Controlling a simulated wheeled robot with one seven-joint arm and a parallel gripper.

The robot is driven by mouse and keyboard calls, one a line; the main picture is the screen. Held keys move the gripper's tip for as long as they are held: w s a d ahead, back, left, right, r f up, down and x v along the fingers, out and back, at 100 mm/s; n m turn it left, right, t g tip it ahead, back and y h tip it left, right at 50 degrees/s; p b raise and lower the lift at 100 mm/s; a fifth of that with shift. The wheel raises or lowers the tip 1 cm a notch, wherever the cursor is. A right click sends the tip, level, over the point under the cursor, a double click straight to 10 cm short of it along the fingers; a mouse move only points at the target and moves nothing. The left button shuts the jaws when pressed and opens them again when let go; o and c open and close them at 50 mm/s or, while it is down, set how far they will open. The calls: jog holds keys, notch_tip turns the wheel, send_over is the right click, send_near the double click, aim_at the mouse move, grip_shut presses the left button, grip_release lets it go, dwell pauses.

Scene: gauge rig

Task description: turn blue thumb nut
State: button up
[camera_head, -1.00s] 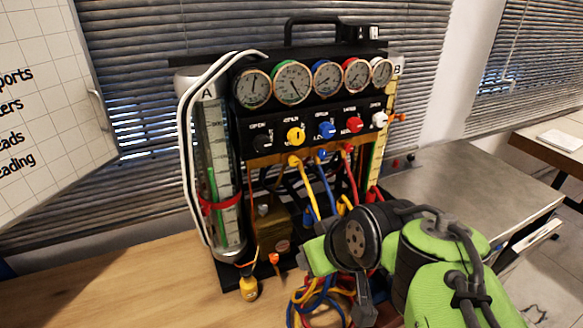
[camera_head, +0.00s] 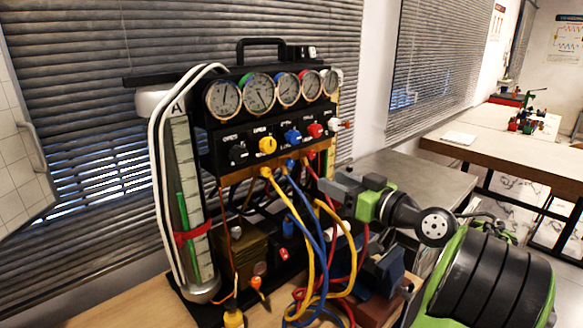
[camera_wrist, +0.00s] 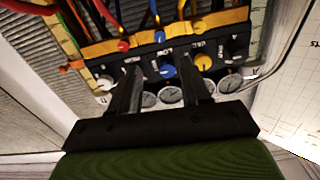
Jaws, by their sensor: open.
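The panel carries a blue knob (camera_head: 293,136) between a yellow and a red one. A smaller blue fitting (camera_head: 290,163) sits on the brass strip below, with a blue hose. I cannot tell which is the thumb nut. In the upside-down wrist view, the blue knob (camera_wrist: 167,71) lies between my fingers in the picture, and the blue fitting (camera_wrist: 160,36) lies above it, just beyond the tips. My gripper (camera_wrist: 158,66) is open and empty. In the head view, my gripper (camera_head: 328,182) is right of and below both, apart from them.
Yellow knob (camera_head: 267,145) and red knob (camera_head: 315,130) flank the blue one closely. Gauges (camera_head: 258,93) line the top. Yellow, blue and red hoses (camera_head: 308,235) loop in front of the rig, close to my gripper. A metal side table (camera_head: 400,172) stands right.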

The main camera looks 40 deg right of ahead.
aim_at(292, 163)
jog(key=w, duration=0.6)
jog(key=w+p, duration=0.1)
jog(key=w, duration=0.5)
jog(key=shift+w+a, duration=0.2)
jog(key=shift+w, duration=0.2)
grip_shut()
